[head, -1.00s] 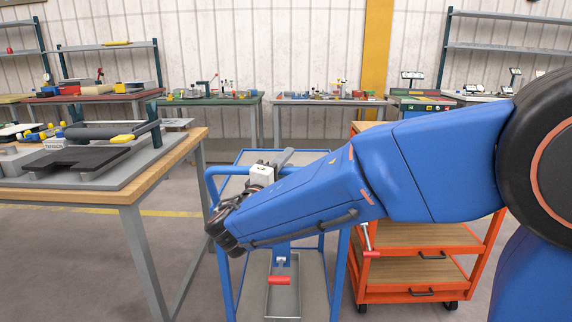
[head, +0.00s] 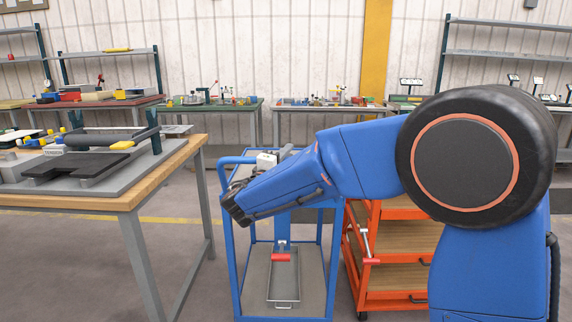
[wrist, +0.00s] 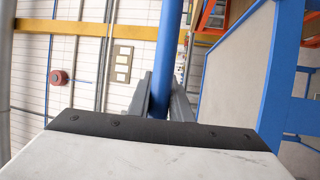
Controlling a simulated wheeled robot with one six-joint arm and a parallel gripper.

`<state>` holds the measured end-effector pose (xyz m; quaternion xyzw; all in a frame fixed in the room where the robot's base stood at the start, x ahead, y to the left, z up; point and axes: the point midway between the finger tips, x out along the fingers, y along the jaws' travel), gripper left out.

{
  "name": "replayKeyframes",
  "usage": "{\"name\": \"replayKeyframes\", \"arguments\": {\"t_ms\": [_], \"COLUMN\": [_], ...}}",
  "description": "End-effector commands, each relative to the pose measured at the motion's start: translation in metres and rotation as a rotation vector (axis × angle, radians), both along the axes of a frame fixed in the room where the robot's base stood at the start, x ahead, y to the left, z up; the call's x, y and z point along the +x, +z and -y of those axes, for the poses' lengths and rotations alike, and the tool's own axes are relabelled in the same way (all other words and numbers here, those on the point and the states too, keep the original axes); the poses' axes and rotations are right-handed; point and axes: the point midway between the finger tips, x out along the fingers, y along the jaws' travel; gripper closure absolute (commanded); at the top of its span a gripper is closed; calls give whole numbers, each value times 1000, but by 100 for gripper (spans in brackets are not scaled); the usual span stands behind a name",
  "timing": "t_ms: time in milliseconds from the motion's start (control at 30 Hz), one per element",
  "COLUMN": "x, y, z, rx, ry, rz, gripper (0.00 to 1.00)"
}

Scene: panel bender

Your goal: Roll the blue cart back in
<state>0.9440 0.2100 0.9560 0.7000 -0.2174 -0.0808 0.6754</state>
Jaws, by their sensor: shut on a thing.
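The blue cart (head: 237,280) stands on the floor between the wooden workbench and the orange cart. It has a blue tube frame, grey shelves and a push handle at its upper left. A grey tray (head: 284,292) with a red-handled tool (head: 281,257) is on its lower shelf. My gripper is at the cart's handle; my own arm hides its fingers in the head view. In the wrist view, my gripper (wrist: 168,108) is shut on the blue handle bar (wrist: 168,50), which runs between the two grey fingers.
The wooden workbench (head: 165,168) with a roller device stands close on the left. The orange cart (head: 395,300) stands close on the right. Benches with small items line the back wall (head: 300,60). Open floor (head: 180,225) lies behind the workbench.

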Motion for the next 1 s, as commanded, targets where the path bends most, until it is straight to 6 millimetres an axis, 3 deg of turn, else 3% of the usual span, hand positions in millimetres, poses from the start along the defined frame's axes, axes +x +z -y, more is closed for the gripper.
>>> {"name": "replayKeyframes", "arguments": {"t_ms": [200,400,633,1000], "x": [56,93,116,123], "y": [-2,-2,-2,0], "z": [3,3,4,4], "rx": [0,0,0,0], "ry": [-2,-1,0,1], "rz": [-1,-1,-2,0], "gripper": [100,100,100,100]}}
